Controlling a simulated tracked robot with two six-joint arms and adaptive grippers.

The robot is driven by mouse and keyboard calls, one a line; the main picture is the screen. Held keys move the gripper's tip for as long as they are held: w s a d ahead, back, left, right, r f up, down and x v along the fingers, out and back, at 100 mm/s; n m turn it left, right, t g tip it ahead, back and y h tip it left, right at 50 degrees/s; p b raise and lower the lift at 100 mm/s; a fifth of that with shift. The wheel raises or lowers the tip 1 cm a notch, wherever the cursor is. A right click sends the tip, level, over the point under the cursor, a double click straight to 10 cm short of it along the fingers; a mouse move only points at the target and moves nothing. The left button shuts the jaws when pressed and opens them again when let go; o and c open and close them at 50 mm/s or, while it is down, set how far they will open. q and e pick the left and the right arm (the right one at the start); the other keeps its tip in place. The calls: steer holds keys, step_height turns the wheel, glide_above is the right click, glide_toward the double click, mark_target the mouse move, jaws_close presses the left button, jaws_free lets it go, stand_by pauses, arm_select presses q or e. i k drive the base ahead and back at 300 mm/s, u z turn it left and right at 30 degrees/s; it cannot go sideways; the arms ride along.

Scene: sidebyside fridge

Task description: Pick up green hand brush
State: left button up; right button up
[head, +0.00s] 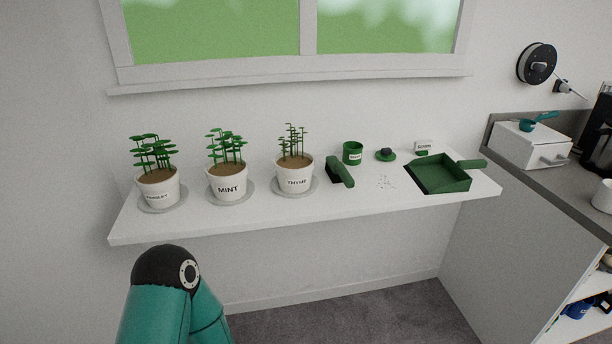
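The green hand brush (341,170) lies on the white shelf (240,218) under the window, just right of the thyme pot. It has a green top and a dark lower part. A green dustpan (446,174) lies farther right on the same shelf, with its handle to the right. A small patch of pale crumbs (385,182) lies between the brush and the dustpan. A teal arm link of mine stands at the lower left, below the shelf front. Neither of my grippers shows in the head view.
Three potted herbs, including mint (227,184) and thyme (294,176), stand on saucers along the left. A green cup (352,153), a small green dish with a dark item (386,154) and a small labelled box (423,147) stand behind the crumbs. A counter (562,180) adjoins at right.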

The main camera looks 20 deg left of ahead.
mark_target(335, 170)
steer(key=z, duration=0.2)
steer(key=i, duration=0.85)
steer(key=u, duration=0.05)
